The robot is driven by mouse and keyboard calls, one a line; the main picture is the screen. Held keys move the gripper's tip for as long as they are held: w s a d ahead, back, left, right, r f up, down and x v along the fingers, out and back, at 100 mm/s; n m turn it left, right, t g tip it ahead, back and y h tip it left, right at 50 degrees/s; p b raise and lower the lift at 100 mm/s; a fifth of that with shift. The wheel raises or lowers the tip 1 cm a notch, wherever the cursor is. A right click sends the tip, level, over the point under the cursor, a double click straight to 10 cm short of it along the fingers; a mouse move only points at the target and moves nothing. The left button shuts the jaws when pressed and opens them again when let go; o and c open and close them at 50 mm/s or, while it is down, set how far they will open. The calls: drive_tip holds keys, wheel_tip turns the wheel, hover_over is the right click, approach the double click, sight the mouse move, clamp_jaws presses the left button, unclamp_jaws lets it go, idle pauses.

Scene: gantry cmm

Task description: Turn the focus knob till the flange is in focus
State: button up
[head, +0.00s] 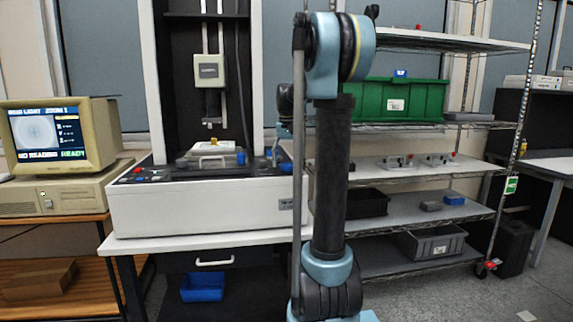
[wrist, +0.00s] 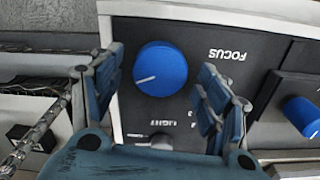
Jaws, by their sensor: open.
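In the wrist view the blue focus knob (wrist: 160,68) with a white pointer line sits on a dark panel beside the upside-down word FOCUS. My gripper (wrist: 165,75) is open, with one finger on each side of the knob; I cannot tell whether either finger touches it. In the head view the measuring machine (head: 205,205) stands on a white table, and my arm hides its right end. The monitor (head: 50,135) shows a grey round picture and the words NO READING and READY. The flange cannot be made out clearly on the machine's stage (head: 210,160).
A second blue knob (wrist: 301,116) is at the right of the wrist view. A small grey LIGHT knob (wrist: 162,141) lies below the focus knob, between the fingers. A wire shelf with a green bin (head: 400,98) stands behind my arm at the right.

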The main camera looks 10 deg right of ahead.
drive_tip(key=shift+f, duration=0.3)
drive_tip(key=c, duration=1.1)
drive_tip(key=shift+o, duration=0.2)
drive_tip(key=n, duration=0.5)
